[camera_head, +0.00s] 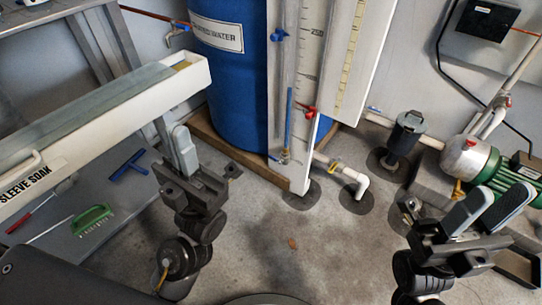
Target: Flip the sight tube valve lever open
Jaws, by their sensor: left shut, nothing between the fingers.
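A clear sight tube (289,105) with blue liquid in its lower part runs up a white post in front of the blue tank (234,100). A blue-handled valve (279,36) sits near its top and a small valve (283,157) at its foot. A red lever (309,112) sticks out beside the tube. I cannot tell for sure which lever is the task's one. My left gripper (174,124) is shut and empty, left of the tank and well apart from the levers. My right gripper (505,190) is open and empty at the lower right.
A white trough labelled SLEEVE SOAK (110,118) reaches in from the left. A green brush (92,219) and blue squeegee (129,166) lie below it. A green pump (478,165) stands at right. White pipe with a yellow handle (335,163) runs near the post. The middle floor is mostly clear.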

